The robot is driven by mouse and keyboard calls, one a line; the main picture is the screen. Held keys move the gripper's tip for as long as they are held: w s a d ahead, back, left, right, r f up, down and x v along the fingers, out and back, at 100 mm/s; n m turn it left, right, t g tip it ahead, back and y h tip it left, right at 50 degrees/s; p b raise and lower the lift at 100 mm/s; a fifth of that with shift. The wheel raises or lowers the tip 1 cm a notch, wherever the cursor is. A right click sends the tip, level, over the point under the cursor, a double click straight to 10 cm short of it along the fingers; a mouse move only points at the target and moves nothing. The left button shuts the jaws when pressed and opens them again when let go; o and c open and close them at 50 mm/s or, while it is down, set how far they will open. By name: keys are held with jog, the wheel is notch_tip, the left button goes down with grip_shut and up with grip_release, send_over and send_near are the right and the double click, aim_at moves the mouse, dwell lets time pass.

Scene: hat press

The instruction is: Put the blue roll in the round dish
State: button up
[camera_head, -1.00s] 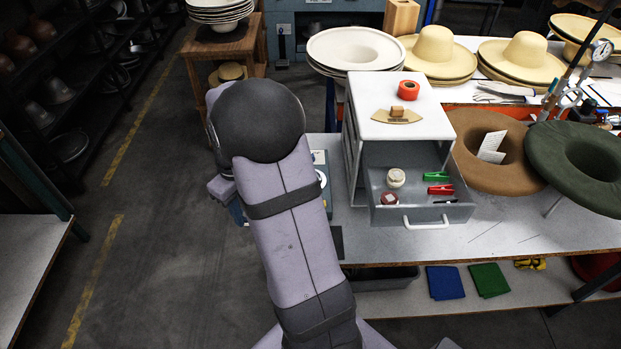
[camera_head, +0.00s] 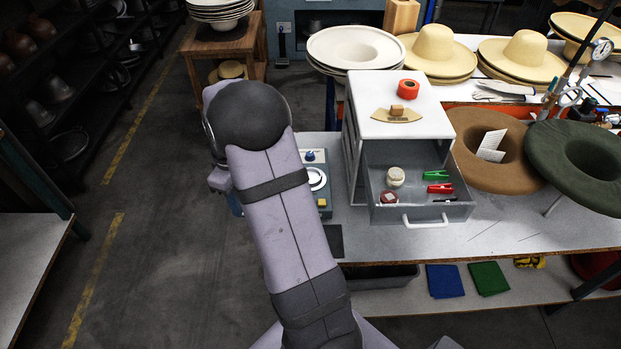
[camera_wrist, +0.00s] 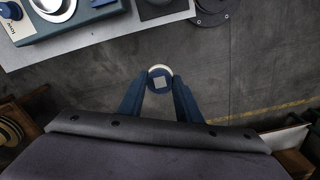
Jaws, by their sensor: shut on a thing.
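The wrist view shows my gripper (camera_wrist: 160,88) with its two blue fingers shut on a small round thing. It has a dark blue face, a pale square patch and a cream rim; I take it for the blue roll (camera_wrist: 160,81). It is held above the floor, off the table's edge. In the head view my arm hides the gripper and the roll. A blue-grey device with a round pale dish (camera_head: 317,180) stands on the table right of my arm. The dish shows partly at the wrist view's top left (camera_wrist: 55,8), apart from the roll.
A white cabinet (camera_head: 404,121) has its drawer (camera_head: 390,215) open, with two small round things and green and red clips inside. An orange roll (camera_head: 409,89) lies on top. Brown (camera_head: 475,175) and green (camera_head: 550,150) hats stand right. Open floor lies left of the table.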

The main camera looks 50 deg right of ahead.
jog(key=s+d+r+n, duration=0.1)
jog(key=d+r+n, duration=0.1)
jog(key=d+n, duration=0.75)
jog(key=d+r+n, duration=0.3)
jog(key=d+n, duration=0.1)
jog(key=d, duration=1.1)
jog(key=shift+s+f+p, duration=0.2)
jog(key=shift+f+p, duration=1.4)
jog(key=shift+f, duration=3.5)
jog(key=shift+f, duration=0.15)
jog(key=o, duration=1)
jog(key=shift+o, duration=0.2)
